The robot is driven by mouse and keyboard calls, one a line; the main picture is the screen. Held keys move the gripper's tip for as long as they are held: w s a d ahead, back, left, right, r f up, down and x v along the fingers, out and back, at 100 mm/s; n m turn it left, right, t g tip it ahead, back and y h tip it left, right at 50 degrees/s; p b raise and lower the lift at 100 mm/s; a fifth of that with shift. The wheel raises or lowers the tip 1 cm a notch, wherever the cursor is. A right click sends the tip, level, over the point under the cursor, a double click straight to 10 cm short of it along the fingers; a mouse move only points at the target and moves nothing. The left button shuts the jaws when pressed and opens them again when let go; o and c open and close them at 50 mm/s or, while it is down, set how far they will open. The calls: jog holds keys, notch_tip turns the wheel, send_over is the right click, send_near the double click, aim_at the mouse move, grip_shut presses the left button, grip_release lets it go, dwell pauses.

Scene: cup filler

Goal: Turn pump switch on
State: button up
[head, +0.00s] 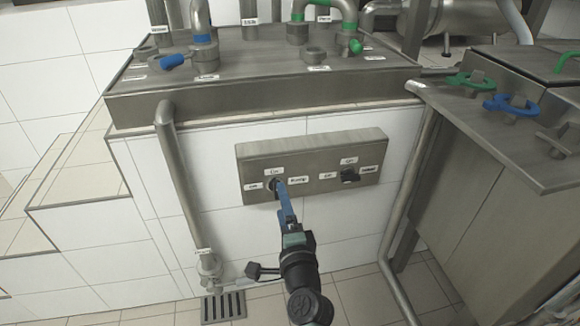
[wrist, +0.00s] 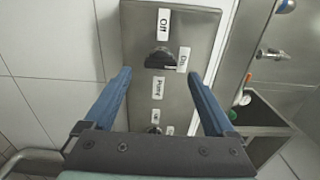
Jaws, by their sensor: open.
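The pump switch is a dark knob (wrist: 160,59) on a grey metal panel (wrist: 196,30). In the wrist view it sits between an "Off" label above, an "On" label to its right and a "Pump" label below. My gripper (wrist: 159,75) has its two blue fingers apart and empty, with the knob just beyond and between the tips. In the head view the gripper (head: 281,185) is at the left half of the panel (head: 313,144), and its fingers partly hide the pump knob. Contact and the knob's exact setting cannot be told.
A second black knob (head: 349,175) is on the panel's right half. A vertical pipe (head: 178,175) stands left of the panel, another pipe (head: 408,195) to its right. A steel counter (head: 262,98) overhangs above. A floor drain (head: 223,307) lies below.

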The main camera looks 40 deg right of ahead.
jog(key=p+v, duration=0.1)
jog(key=v, duration=0.8)
dwell(0.3)
